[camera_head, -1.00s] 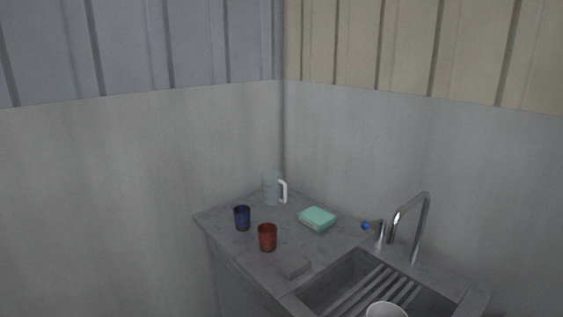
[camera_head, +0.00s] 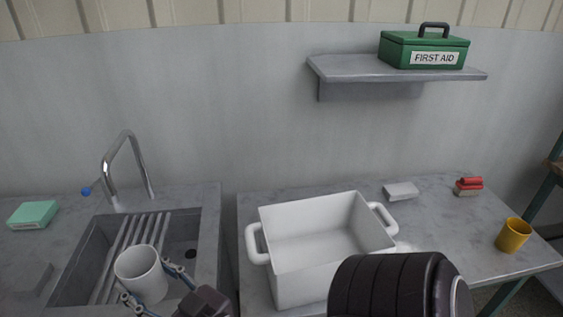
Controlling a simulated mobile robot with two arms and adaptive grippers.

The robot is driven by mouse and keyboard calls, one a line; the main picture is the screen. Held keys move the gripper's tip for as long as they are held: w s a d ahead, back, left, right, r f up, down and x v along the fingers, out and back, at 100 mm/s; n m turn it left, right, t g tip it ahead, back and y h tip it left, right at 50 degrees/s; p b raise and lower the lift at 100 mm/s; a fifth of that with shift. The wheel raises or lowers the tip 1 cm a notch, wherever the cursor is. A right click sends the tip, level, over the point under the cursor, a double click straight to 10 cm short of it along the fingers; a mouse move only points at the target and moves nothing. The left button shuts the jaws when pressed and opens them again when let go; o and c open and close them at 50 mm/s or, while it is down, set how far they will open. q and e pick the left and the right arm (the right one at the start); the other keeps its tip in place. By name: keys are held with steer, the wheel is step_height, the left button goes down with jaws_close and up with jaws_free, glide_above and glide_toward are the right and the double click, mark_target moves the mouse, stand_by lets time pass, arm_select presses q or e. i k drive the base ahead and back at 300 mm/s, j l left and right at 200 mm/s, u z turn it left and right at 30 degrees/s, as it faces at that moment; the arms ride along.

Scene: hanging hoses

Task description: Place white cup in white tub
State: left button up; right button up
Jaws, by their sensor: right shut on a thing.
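The white cup (camera_head: 138,271) is over the sink at the lower left, with its open top facing up. My right gripper (camera_head: 152,284) is shut on the cup, its fingers at the cup's sides. I cannot tell how high the cup is above the sink floor. The white tub (camera_head: 302,282), with a handle on each side, stands on the counter to the right of the sink. Its inside looks empty where I can see it. My left gripper is not in view.
The metal sink (camera_head: 202,262) has a slatted rack (camera_head: 128,240) and a tall faucet (camera_head: 128,150). A yellow cup (camera_head: 513,236), red-topped brush (camera_head: 469,187) and pale block (camera_head: 401,191) are right of the tub. A shelf (camera_head: 345,69) holds a green first aid box (camera_head: 424,50).

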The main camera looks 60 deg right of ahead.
mark_target(340, 258)
steer(key=z, duration=1.15)
steer(key=i+l+z, duration=0.1)
steer(key=z, duration=0.35)
steer(key=i+z, duration=0.15)
steer(key=z, duration=0.25)
steer(key=i+z, duration=0.15)
steer(key=z, duration=0.3)
